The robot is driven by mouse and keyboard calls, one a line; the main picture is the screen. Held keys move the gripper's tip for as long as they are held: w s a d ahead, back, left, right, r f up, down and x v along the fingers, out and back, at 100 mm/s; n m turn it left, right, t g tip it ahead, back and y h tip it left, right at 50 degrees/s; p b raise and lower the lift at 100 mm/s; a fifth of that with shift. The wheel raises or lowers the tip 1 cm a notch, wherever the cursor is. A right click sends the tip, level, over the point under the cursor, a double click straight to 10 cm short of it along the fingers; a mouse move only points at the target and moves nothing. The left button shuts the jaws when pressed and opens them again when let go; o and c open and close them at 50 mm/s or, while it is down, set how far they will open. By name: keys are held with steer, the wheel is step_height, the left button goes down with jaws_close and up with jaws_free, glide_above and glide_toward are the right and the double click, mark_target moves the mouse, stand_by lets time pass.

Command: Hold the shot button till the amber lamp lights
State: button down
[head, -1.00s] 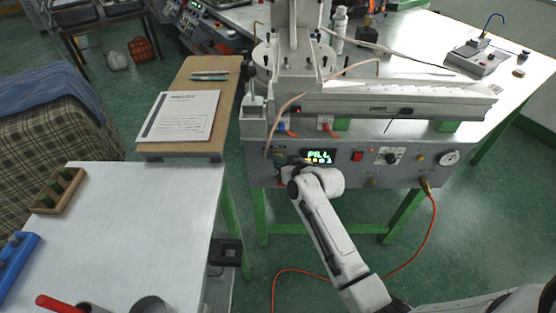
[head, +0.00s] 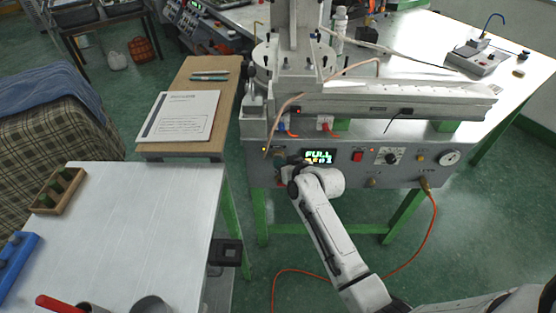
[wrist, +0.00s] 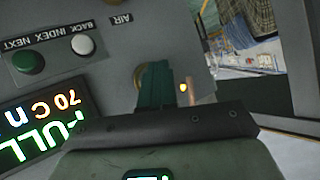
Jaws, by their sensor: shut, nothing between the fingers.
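My gripper (head: 283,164) is at the left part of the machine's front panel (head: 334,174), beside the display. In the wrist view its dark green fingers (wrist: 156,84) are together, with their tips at the panel. The shot button is not clearly visible; the fingers cover that spot, and I cannot tell how far it is pressed. The amber lamp (wrist: 183,87) glows just right of the fingers in the wrist view. It also shows as a small amber dot at the panel's left in the head view (head: 264,150).
The lit display (head: 319,157) reads FULL in the wrist view (wrist: 38,128). A green button (wrist: 28,62) and a white button (wrist: 83,45) sit above it there. A red switch (head: 357,156) is to the right. An orange hose (head: 432,225) hangs below the panel.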

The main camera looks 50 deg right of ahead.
steer(key=shift+s+r, duration=0.1)
steer(key=shift+s+a+p, duration=0.45)
steer(key=shift+s+a, duration=0.05)
steer(key=shift+a, duration=0.2)
steer(key=s+a+p, duration=0.1)
steer(key=a, duration=0.1)
steer(key=s+a+p, duration=0.1)
steer(key=s+a, duration=0.1)
steer(key=shift+p, duration=0.35)
stand_by(0.4)
